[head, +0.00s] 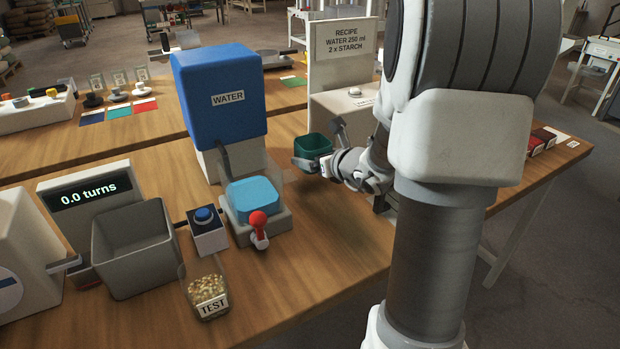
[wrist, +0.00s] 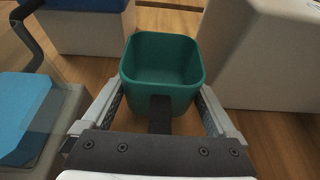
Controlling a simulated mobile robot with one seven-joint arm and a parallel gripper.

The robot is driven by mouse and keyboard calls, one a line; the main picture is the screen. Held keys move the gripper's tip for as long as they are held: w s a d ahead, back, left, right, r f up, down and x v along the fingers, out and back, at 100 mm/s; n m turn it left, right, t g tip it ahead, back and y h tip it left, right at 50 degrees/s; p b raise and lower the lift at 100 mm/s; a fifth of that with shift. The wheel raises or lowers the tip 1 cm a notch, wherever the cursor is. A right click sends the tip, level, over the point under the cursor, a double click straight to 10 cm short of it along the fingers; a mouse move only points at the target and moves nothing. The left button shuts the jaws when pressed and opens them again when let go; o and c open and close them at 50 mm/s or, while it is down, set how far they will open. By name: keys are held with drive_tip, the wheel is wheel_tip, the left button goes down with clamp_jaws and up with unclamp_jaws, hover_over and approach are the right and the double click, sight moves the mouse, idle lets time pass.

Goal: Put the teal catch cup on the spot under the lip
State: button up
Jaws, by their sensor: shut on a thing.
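The teal catch cup (head: 312,146) is a square open cup, and it looks empty in the wrist view (wrist: 162,58). My gripper (head: 335,165) is shut on it, with one finger on each side of the cup in the wrist view (wrist: 161,105). The cup is upright and appears held above the wooden table, right of the blue water tank. I cannot tell which lip or spot is meant; my arm hides part of the table on the right.
The blue WATER tank (head: 222,95) stands left of the cup. A blue-topped block (head: 253,198) with a red-knobbed lever (head: 258,222) is in front of it. A white machine (head: 345,105) with a recipe board (head: 341,42) stands behind the gripper. A grey bin (head: 135,250) and TEST jar (head: 209,296) are front left.

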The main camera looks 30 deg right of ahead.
sight(314, 186)
drive_tip(key=shift+f+b, duration=0.8)
drive_tip(key=shift+f, duration=1.95)
drive_tip(key=shift+f, duration=0.2)
drive_tip(key=o, duration=1)
drive_tip(key=shift+r, duration=0.1)
